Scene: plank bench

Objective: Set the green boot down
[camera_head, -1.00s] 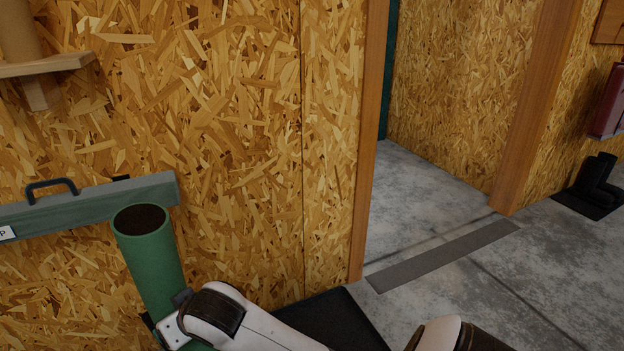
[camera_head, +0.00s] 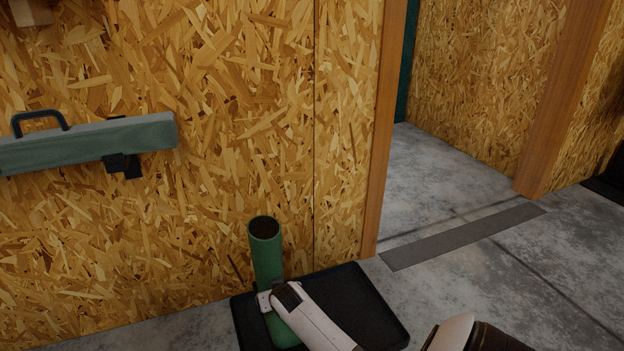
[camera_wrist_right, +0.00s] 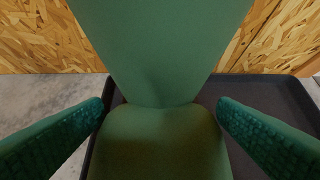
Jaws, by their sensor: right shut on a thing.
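The green boot (camera_head: 267,258) stands about upright over the left part of a black tray (camera_head: 365,295) on the floor. Its dark round opening faces up. My right gripper (camera_head: 268,300) is shut on the boot. In the right wrist view the boot (camera_wrist_right: 160,45) fills the middle, between the two fingers (camera_wrist_right: 160,112) of the gripper, with the tray (camera_wrist_right: 265,92) below and behind. My arm hides part of the boot's lower end, and I cannot tell whether its sole touches the tray. My left gripper is not in view.
A chipboard wall (camera_head: 210,150) rises close behind the tray. A grey-green bar (camera_head: 90,143) with a black handle is on it at left. A doorway with wooden posts (camera_head: 388,140) opens at right, with a flat threshold strip (camera_head: 460,237) and clear concrete floor.

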